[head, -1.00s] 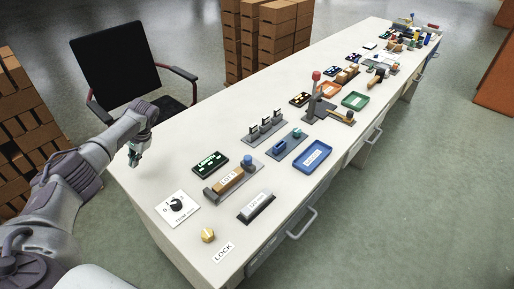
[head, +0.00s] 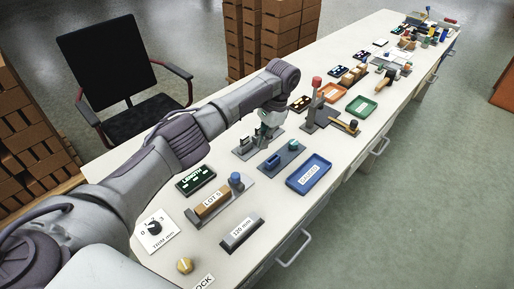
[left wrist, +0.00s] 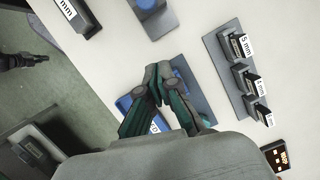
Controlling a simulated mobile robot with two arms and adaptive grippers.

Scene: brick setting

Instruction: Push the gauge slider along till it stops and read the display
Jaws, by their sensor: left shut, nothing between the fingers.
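The gauge (head: 207,221) is a grey bed on the white bench holding a tan block (head: 213,204) labelled LOT 5. Its blue-topped slider (head: 235,180) stands at the far end of the block; I cannot tell whether they touch. The dark display (head: 196,180) beside it shows LENGTH; its lower line is too small to read. My left gripper (head: 265,138) is shut and empty, beyond the gauge, near the labelled small blocks. In the left wrist view its fingertips (left wrist: 158,76) appear over a grey plate with a blue part. The slider's blue top shows at that view's upper edge (left wrist: 146,3).
A row of small blocks with mm labels (left wrist: 243,75) stands close to my left gripper. An upright red-knobbed lever (head: 316,83) stands farther along.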

